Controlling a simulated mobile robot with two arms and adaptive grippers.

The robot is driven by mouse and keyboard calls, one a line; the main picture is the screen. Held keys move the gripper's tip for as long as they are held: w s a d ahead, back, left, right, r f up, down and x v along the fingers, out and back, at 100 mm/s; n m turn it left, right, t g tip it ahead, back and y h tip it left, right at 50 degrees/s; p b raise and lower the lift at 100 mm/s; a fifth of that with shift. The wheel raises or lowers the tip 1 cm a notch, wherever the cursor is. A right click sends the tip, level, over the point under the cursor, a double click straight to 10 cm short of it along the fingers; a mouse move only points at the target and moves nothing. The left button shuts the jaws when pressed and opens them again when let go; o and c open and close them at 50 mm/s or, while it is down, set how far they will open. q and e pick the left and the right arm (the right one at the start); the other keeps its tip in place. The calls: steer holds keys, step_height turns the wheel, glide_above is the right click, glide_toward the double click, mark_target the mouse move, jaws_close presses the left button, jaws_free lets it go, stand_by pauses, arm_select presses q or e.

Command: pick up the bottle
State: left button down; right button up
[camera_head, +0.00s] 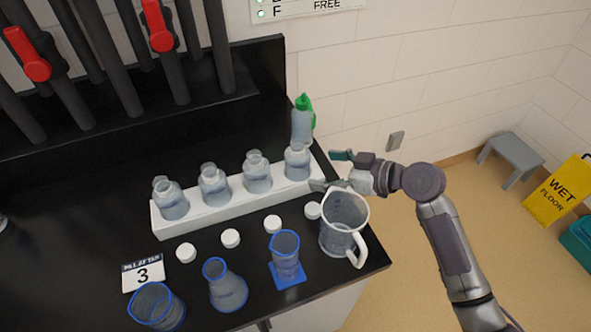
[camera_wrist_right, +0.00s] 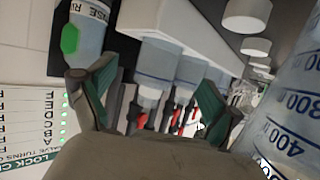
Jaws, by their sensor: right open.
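Several clear bottles stand in a row in a white rack (camera_head: 235,197) on the black counter. The rightmost bottle (camera_head: 298,162) is nearest my right gripper (camera_head: 327,170). That gripper is open and empty, just right of this bottle, with its fingers pointing left toward it. In the right wrist view my right gripper (camera_wrist_right: 156,80) has its two green-padded fingers spread, and the nearest bottle (camera_wrist_right: 158,65) shows between and beyond them. I cannot tell whether a finger touches it. My left gripper is not in view.
A green-capped rinse bottle (camera_head: 302,124) stands behind the rack's right end. A measuring jug (camera_head: 343,225) stands close below my right gripper. White caps (camera_head: 230,238), a blue-rimmed flask (camera_head: 228,287) and beakers stand in front. Red-handled taps (camera_head: 160,30) are at the back.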

mark_target(309, 164)
steer(key=p+x, duration=0.1)
steer(key=x, duration=0.1)
steer(key=p+x, duration=0.1)
steer(key=x, duration=0.1)
steer(key=r+p+x, duration=0.1)
steer(key=x, duration=0.1)
steer(key=shift+w+a, duration=0.25)
steer(key=shift+a, duration=0.2)
steer(key=shift+w+a+f, duration=0.2)
steer(key=shift+a+f, duration=0.1)
steer(key=shift+a, duration=0.1)
steer(key=shift+d, duration=0.1)
steer(key=c, duration=1.2)
steer(key=shift+r+b, duration=0.85)
steer(key=shift+r, duration=4.15)
steer(key=shift+c, duration=0.2)
